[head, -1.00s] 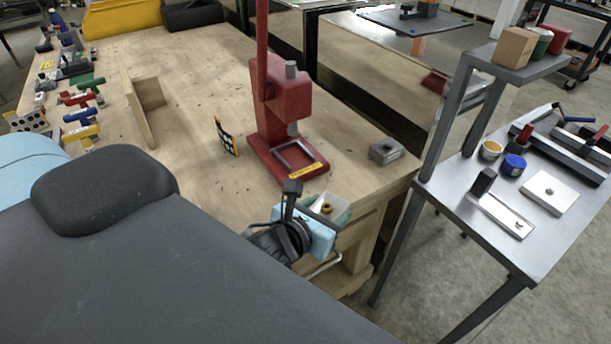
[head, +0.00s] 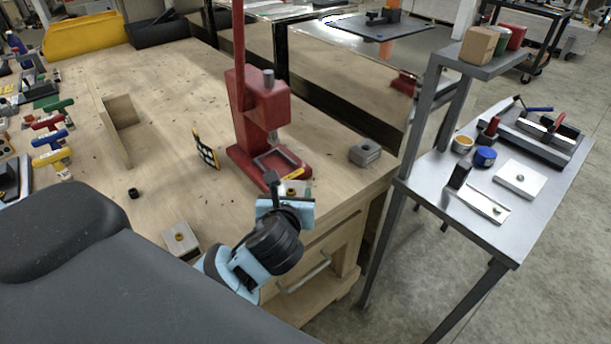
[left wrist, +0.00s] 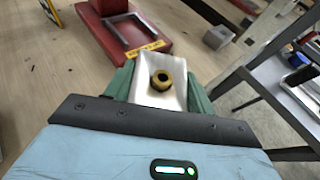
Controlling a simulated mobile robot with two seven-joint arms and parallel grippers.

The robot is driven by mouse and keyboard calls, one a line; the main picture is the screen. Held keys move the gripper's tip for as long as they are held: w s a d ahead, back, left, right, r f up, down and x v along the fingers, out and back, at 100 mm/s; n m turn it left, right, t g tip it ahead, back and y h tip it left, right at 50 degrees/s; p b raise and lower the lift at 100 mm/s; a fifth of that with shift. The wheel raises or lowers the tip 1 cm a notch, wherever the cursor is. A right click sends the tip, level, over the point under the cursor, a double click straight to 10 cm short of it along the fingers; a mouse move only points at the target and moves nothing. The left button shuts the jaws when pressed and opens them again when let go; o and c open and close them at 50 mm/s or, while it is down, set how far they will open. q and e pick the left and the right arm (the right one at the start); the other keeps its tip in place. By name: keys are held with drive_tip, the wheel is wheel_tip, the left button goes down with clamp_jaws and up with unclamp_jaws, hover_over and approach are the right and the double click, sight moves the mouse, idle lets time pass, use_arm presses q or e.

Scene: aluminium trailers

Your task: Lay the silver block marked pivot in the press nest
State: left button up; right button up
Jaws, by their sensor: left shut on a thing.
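My left gripper (head: 289,192) is shut on a silver block, just in front of the red press. In the left wrist view the silver block (left wrist: 150,93), with a brass bush on top, sits between the green fingers (left wrist: 160,88). No marking on it is readable. The press nest (head: 262,167) is a rectangular metal frame on the press's red base. It also shows in the left wrist view (left wrist: 113,32), beyond the block and apart from it. A second silver block with a brass piece (head: 181,240) lies on the bench. My right gripper is not in view.
The press (head: 262,110) has a tall column and a ram over the nest. A grey metal block (head: 365,152) stands right of it. A steel side table (head: 480,215) holds several parts. The bench between press and wooden bracket (head: 118,120) is mostly clear.

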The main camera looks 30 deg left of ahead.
sight(291, 182)
use_arm(q)
drive_tip(key=w+a+n+g+y, duration=0.1)
drive_tip(key=w+a+f+n+g+y, duration=0.1)
drive_tip(key=w, duration=0.1)
drive_tip(key=w+a+f+n+y, duration=0.1)
drive_tip(key=w+n+y, duration=0.1)
drive_tip(key=shift+w+a+g, duration=0.1)
drive_tip(key=shift+g, duration=0.3)
drive_tip(key=w+n+g+y, duration=0.2)
drive_tip(key=n, duration=0.1)
drive_tip(key=shift+w+f+g+b, duration=0.3)
drive_tip(key=shift+f+g+b, duration=0.05)
drive_tip(key=shift+g+b, duration=0.05)
drive_tip(key=shift+w+d+n+g+y, duration=0.3)
drive_tip(key=shift+w+d+n+g, duration=0.2)
drive_tip(key=shift+n+g, duration=0.1)
drive_tip(key=shift+w+d+r+n+g+y, duration=0.15)
drive_tip(key=shift+d+n+g+y, duration=0.15)
drive_tip(key=shift+d+g, duration=0.1)
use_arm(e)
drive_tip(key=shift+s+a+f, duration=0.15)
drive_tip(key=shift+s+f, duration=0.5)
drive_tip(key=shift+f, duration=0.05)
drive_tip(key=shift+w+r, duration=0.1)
